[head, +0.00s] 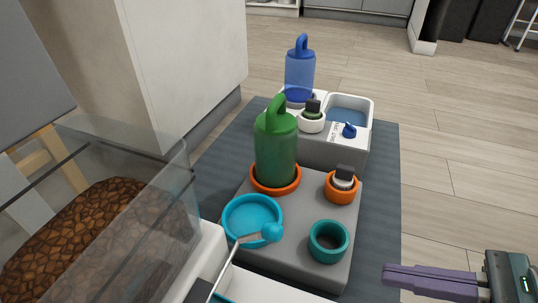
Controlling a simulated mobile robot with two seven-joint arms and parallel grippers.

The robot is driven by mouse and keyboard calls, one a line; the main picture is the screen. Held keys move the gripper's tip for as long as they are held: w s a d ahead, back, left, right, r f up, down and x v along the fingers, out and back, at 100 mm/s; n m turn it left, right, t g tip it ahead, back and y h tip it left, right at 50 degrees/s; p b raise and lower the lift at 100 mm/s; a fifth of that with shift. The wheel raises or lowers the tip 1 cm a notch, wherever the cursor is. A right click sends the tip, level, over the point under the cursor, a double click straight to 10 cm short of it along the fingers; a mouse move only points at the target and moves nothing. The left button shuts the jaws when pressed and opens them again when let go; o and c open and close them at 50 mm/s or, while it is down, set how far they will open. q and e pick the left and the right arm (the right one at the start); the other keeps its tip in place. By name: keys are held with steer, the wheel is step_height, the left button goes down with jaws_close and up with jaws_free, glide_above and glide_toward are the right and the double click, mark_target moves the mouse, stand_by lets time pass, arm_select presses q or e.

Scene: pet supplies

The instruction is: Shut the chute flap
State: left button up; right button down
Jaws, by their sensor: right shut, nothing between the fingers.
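A clear bin of brown kibble (78,235) fills the left side, with a white body (208,255) at its lower right. A thin metal rod with a teal ball knob (272,232) sticks up and right from this body, in front of the blue dish. A teal edge shows low beside the white body. I cannot tell which part is the chute flap, or whether it is open; the lower front is cut off by the frame. My right gripper (389,276), with purple fingers, is shut and empty at the lower right, well apart from the knob. My left gripper is out of view.
A grey stand (290,256) holds a blue dish (252,218), a green bottle (276,148) in an orange base, an orange cup (341,187) and a teal cup (328,242). Behind is a white-grey unit (335,152) with a blue bottle (299,70). Floor at right is clear.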

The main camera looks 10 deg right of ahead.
steer(key=w+r+b+x, duration=0.1)
steer(key=b+x, duration=0.3)
steer(key=x, duration=0.9)
steer(key=shift+a+r, duration=0.3)
steer(key=shift+r, duration=0.6)
steer(key=shift+s, duration=0.15)
